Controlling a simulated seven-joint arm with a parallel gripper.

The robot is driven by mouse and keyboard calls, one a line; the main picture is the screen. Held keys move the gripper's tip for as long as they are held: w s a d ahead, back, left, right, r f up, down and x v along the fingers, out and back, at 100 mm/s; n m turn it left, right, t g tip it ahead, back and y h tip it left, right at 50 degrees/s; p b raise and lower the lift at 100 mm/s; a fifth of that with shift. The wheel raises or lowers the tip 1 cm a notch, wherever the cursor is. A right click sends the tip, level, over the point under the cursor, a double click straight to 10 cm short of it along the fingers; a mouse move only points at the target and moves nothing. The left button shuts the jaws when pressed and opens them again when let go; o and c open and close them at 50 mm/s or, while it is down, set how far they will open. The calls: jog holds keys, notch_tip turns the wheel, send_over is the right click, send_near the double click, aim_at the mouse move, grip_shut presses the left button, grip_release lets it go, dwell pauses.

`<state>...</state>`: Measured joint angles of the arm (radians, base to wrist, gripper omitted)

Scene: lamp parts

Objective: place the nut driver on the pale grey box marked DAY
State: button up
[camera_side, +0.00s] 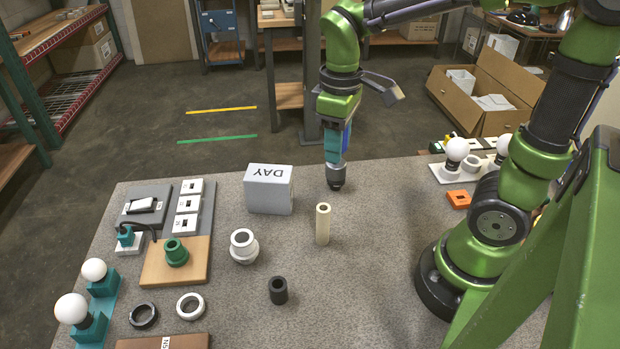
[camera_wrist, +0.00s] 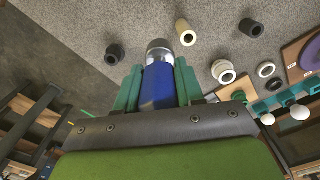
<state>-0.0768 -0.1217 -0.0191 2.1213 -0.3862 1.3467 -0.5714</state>
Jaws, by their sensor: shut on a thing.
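My gripper (camera_side: 336,150), with teal fingers, is shut on a blue cylinder with a grey metal end, which I take for the nut driver (camera_wrist: 158,85). It hangs upright, grey end down, above the table, right of the box. In the side view its grey end (camera_side: 335,170) lines up with a small dark cylinder (camera_side: 336,184); in the wrist view that dark cylinder (camera_wrist: 115,52) is apart from it. The pale grey box marked DAY (camera_side: 269,190) stands at the table's back edge, its flat top bare. The box does not show in the wrist view.
A cream tube (camera_side: 323,224) stands upright just in front of my gripper. A white collar (camera_side: 243,246) and a black cylinder (camera_side: 278,290) stand nearer the front. A wooden board with a green socket (camera_side: 177,252) lies left. Table surface between box and cream tube is clear.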

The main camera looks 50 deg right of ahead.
jog(key=shift+s+a+r+m, duration=0.15)
jog(key=shift+a+r+m, duration=0.05)
jog(key=shift+a, duration=0.2)
jog(key=shift+s+a+r+m, duration=0.15)
jog(key=shift+a+m, duration=0.05)
jog(key=shift+a, duration=0.2)
jog(key=shift+m, duration=1)
send_over(268, 173)
jog(key=f, duration=0.1)
jog(key=shift+f, duration=1.95)
jog(key=shift+f, duration=0.1)
jog(key=o, duration=1.1)
jog(key=shift+f, duration=0.1)
